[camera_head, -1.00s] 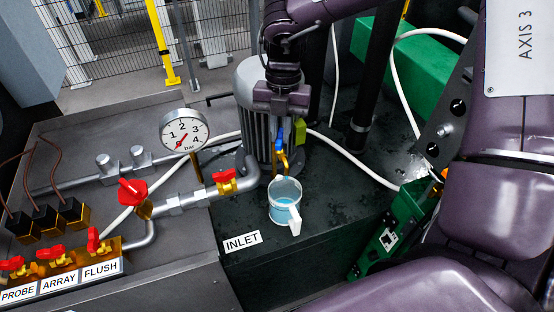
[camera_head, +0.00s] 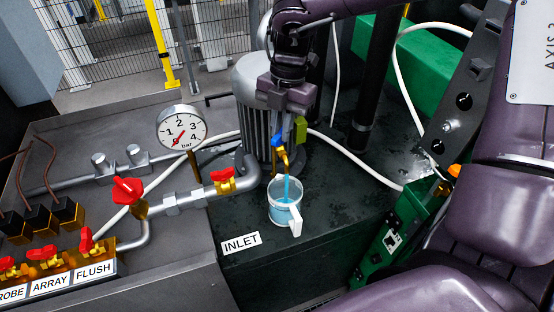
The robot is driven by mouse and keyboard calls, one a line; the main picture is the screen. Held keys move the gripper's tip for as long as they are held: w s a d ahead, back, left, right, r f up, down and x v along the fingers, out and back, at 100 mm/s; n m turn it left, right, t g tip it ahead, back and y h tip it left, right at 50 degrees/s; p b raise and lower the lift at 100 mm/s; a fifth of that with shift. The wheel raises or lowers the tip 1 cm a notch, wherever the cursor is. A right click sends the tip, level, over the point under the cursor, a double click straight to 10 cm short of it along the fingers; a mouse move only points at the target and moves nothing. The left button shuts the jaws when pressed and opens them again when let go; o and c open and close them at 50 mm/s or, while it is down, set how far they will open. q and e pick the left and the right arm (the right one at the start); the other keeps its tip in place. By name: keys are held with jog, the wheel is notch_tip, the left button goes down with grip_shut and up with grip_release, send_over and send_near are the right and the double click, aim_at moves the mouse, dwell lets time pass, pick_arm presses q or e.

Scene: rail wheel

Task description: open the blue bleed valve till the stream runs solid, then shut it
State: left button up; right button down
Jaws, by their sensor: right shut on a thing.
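The blue bleed valve (camera_head: 278,141) sits on a small brass fitting (camera_head: 284,158) in front of the grey ribbed motor. My right gripper (camera_head: 277,128) is directly above it, pointing down, shut on the blue handle; its fingertips are partly hidden against the motor. A blue stream (camera_head: 287,186) runs from the brass spout into a clear cup (camera_head: 284,212). The cup holds blue liquid and stands upright on the dark wet surface. Whether the stream carries bubbles is too small to tell. My left gripper is not in view.
A pressure gauge (camera_head: 182,130) stands left of the motor (camera_head: 252,95). Red-handled valves (camera_head: 223,180) sit along the pipe and at the PROBE, ARRAY and FLUSH labels (camera_head: 95,269). A white hose (camera_head: 355,165) crosses behind the cup.

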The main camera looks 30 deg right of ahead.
jog(key=shift+f, duration=0.1)
jog(key=shift+f+m+b, duration=0.2)
jog(key=shift+m+b, duration=0.7)
jog(key=shift+s+r+m+t+b, duration=0.1)
jog(key=shift+m+t+b, duration=0.3)
jog(key=shift+m, duration=0.5)
jog(key=shift+r, duration=0.15)
jog(key=m+b, duration=0.2)
jog(key=shift+f+m, duration=0.25)
jog(key=shift+m, duration=0.05)
jog(key=shift+s+r+m+t+b, duration=0.15)
jog(key=shift+m+t+b, duration=0.15)
jog(key=shift+m+b, duration=0.35)
jog(key=c, duration=1.2)
grip_release()
jog(key=shift+r, duration=0.1)
jog(key=shift+c, duration=0.2)
